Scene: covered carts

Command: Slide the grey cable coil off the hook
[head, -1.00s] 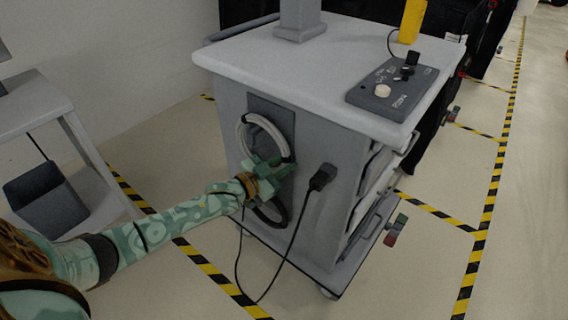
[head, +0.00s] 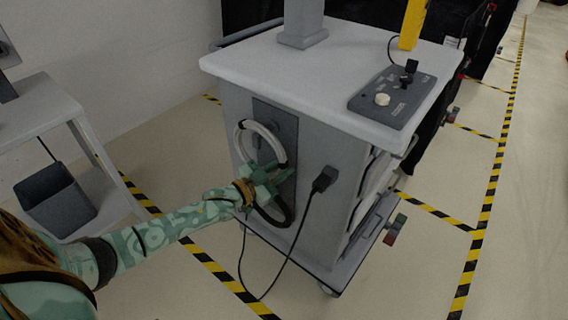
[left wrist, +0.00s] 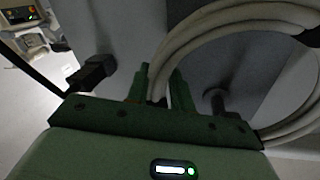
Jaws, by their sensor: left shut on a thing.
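The grey cable coil (head: 243,132), a ring with a dark stretch at its lower part, stands upright in front of the dark panel (head: 288,120) on the cart's end. My left gripper (head: 268,181) is shut on the coil's near side in the head view. In the left wrist view, the coil's pale strands (left wrist: 225,22) arc up and right, and a strand passes between the green fingertips (left wrist: 160,84). A dark peg (left wrist: 216,102), perhaps the hook, shows right of the fingers; the coil's clearance from it cannot be told. My right gripper is out of view.
A black plug on a cord (head: 325,178) is on the cart's end right of the coil; the cord hangs to the floor. The cart top (head: 330,62) carries a control box (head: 392,97). A grey side table (head: 40,105) stands at left.

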